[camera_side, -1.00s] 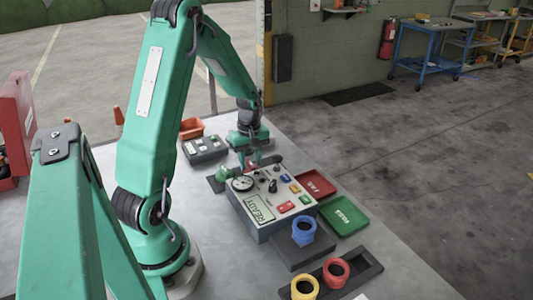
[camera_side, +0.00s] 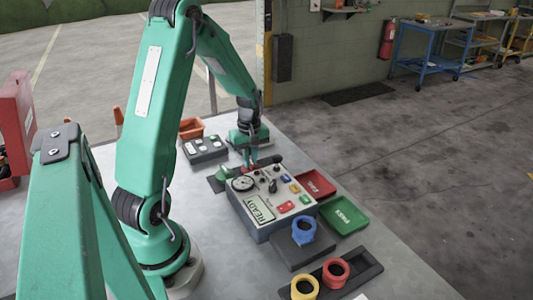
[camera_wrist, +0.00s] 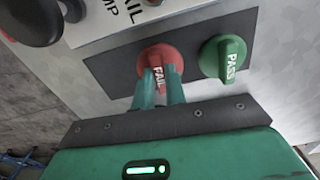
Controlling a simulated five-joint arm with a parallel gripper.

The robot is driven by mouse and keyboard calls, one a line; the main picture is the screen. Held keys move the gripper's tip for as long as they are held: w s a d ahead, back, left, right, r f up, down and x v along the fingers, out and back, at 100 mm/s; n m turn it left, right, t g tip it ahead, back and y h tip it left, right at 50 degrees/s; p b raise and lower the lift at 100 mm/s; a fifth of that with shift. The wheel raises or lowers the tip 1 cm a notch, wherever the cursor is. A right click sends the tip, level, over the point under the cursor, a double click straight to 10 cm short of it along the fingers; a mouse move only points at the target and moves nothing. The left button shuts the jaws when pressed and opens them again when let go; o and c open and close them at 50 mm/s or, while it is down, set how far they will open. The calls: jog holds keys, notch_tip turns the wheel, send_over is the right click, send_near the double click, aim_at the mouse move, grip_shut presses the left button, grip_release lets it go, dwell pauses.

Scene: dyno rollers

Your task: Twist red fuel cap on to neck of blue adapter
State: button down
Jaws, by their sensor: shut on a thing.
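The red fuel cap (camera_wrist: 160,62), marked FAIL, sits on a dark mat in the wrist view. My gripper (camera_wrist: 160,90) is shut on its grip bar, the two green fingers close together. In the side view my gripper (camera_side: 250,160) is low behind the tester box, with a bit of red (camera_side: 248,168) showing at its tips. The blue adapter (camera_side: 303,229) stands upright on a dark block at the near right of the tester box, its open neck up. It is well away from my gripper and does not show in the wrist view.
A green cap (camera_wrist: 223,57), marked PASS, sits beside the red one. The tester box (camera_side: 258,222) stands between my gripper and the blue adapter. Red and yellow adapters (camera_side: 335,268) (camera_side: 304,287) stand in front. Red and green trays (camera_side: 313,184) (camera_side: 344,214) lie right.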

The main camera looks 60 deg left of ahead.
aim_at(252, 162)
notch_tip(252, 162, up, 19)
jog(key=s+d+m, duration=0.2)
jog(key=d+m, duration=0.4)
jog(key=d, duration=2.6)
jog(key=shift+w+a+f, duration=0.15)
jog(key=shift+a+f, duration=0.05)
jog(key=shift+f, duration=1.05)
jog(key=shift+w+a+f, duration=0.1)
jog(key=shift+a+f, duration=0.05)
jog(key=shift+f, duration=1.05)
jog(key=shift+f, duration=0.2)
jog(key=shift+f, duration=2.7)
jog(key=shift+f, duration=0.85)
